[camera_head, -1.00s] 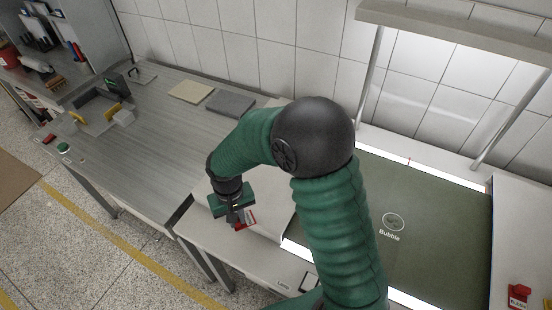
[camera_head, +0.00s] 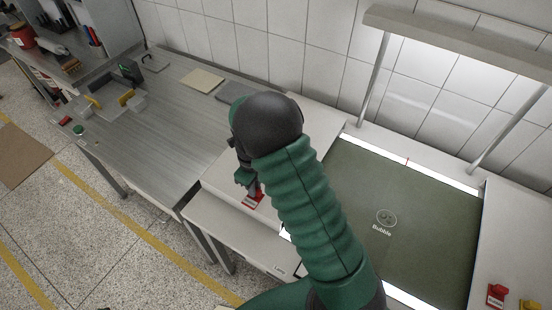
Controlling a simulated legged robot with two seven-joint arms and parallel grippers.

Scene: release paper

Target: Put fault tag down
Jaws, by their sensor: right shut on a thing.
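A red and white fault tag (camera_head: 252,201) is at the tips of my right gripper (camera_head: 250,190), over the white tabletop (camera_head: 225,183) left of the green panel. My right gripper is shut on the tag. The forearm hides most of the gripper, and I cannot tell whether the tag touches the surface. My left gripper is not in view.
A dark green panel (camera_head: 400,235) marked "Bubble" lies to the right under a lamp frame (camera_head: 465,40). Red (camera_head: 496,296) and yellow (camera_head: 528,306) tags stand at the lower right. A grey workbench (camera_head: 150,120) holds tools at the left.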

